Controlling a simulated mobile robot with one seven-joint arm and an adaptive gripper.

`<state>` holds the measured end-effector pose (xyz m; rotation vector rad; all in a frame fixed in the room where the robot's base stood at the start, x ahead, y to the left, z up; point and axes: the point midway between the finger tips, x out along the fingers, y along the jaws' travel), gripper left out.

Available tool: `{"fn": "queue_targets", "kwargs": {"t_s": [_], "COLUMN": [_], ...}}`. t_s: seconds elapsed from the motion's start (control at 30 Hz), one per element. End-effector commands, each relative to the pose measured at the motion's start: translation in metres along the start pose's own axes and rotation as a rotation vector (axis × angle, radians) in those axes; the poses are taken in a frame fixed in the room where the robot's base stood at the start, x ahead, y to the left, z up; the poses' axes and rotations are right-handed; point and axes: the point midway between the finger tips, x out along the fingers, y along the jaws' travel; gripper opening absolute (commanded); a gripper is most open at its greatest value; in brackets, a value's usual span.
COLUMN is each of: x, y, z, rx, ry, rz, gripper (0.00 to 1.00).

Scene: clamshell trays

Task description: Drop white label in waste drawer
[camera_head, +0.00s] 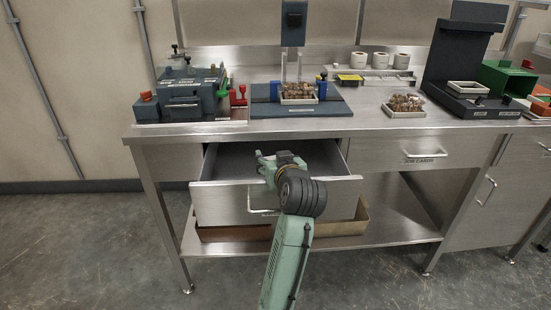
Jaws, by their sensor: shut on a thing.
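The waste drawer (228,204) is pulled open under the left half of the steel bench. Its dark inside looks empty where I can see it. My green gripper (262,161) is over the open drawer, with its fingers toward the left. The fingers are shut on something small. I cannot make out the white label between them at this size. My wrist and forearm hide the right part of the drawer's inside and part of its front.
Another drawer (408,154) is shut at the right. On the bench (362,121) stand a dark press (192,94), a blue fixture with a filled tray (299,93), another filled tray (404,106) and white rolls (358,60). A brown bin (225,234) sits on the lower shelf.

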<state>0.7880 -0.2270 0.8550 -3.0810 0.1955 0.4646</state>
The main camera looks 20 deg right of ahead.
Motion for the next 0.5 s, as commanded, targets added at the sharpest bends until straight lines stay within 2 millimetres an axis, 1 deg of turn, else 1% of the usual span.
{"fn": "queue_targets", "kwargs": {"t_s": [0.2,0.23,0.5], "x": [-0.0001,-0.0001,-0.0001], "y": [0.0,0.0,0.0001], "z": [-0.0003,-0.0003,-0.0003], "rx": [0.0,0.0,0.0], "ry": [0.0,0.0,0.0], "rz": [0.0,0.0,0.0], "gripper": [0.47,0.59,0.77]}}
